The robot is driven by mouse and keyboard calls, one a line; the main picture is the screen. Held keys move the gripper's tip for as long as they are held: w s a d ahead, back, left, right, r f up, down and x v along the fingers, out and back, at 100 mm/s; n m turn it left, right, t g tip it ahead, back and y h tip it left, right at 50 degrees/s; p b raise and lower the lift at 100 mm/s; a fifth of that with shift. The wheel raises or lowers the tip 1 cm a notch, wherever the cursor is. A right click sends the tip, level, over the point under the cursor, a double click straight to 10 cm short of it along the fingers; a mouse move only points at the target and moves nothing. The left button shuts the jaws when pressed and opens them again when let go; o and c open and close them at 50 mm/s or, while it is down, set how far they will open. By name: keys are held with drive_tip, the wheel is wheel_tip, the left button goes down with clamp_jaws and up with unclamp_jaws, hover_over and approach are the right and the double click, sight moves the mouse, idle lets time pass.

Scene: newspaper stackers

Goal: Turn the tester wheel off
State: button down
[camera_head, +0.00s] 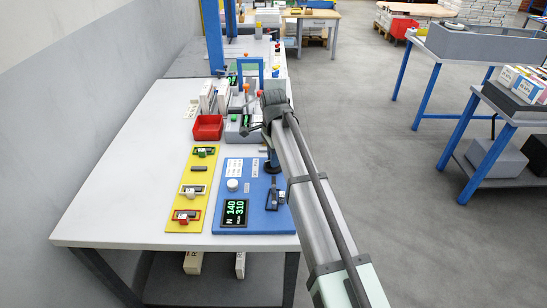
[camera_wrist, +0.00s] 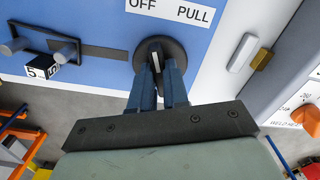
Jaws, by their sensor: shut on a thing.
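The tester is a blue panel (camera_head: 248,222) on the white table, with a lit display reading N 140 310. Its dark round wheel (camera_wrist: 174,50) shows in the wrist view below the OFF and PULL labels, with a white mark on its raised middle. My gripper (camera_wrist: 160,74) has its two blue fingers at the wheel, shut on its raised middle. In the head view my gripper (camera_head: 271,160) points down at the panel's upper right, and my arm partly hides it. The fingers cover the wheel's lower part.
A yellow board (camera_head: 192,190) with several small fixtures lies left of the tester. A red bin (camera_head: 208,127) and a grey machine (camera_head: 238,130) stand behind it. In the wrist view an orange knob (camera_wrist: 302,118) is at the right. The table's left front is bare.

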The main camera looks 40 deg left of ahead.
drive_tip(key=n, duration=1.3)
drive_tip(key=shift+n, duration=0.5)
drive_tip(key=c, duration=1.1)
unclamp_jaws()
wheel_tip(320, 180, up, 14)
drive_tip(key=shift+f, duration=0.1)
